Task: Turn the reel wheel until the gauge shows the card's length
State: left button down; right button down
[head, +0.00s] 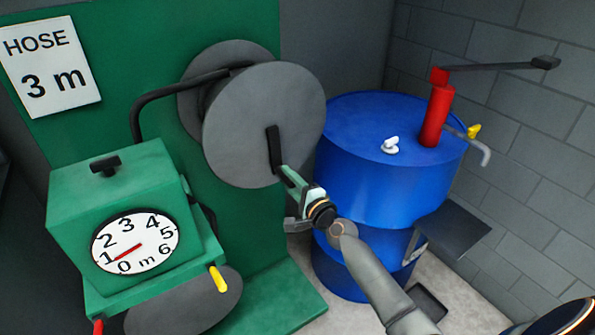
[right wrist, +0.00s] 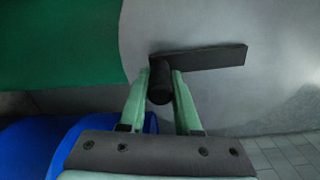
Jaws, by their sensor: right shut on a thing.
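The grey reel wheel (head: 235,125) is a large disc mounted on the green panel (head: 130,60). A dark crank bar (head: 273,145) sits on its face and also shows in the right wrist view (right wrist: 205,58). My right gripper (head: 285,178) is shut on the crank's dark knob (right wrist: 160,82), with one finger on each side of it. The round white gauge (head: 150,235) is marked 0 to 6 m, and its red needle points at about 1. The white card (head: 50,70) reads "HOSE 3 m". My left gripper is not in view.
A blue drum (head: 365,185) stands right of the reel, carrying a red hand pump (head: 436,112) with a long lever. A black hose (head: 145,105) runs from the reel to the green gauge box (head: 110,190). A yellow-handled lever (head: 218,279) sticks out below the gauge.

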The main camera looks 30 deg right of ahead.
jog(key=shift+s+a+m+p, duration=0.1)
jog(key=shift+a+m+p, duration=0.3)
jog(key=shift+a+m, duration=0.9)
jog(key=c, duration=0.6)
grip_release()
jog(key=s+d, duration=0.1)
jog(key=s, duration=1.1)
jog(key=shift+s, duration=0.25)
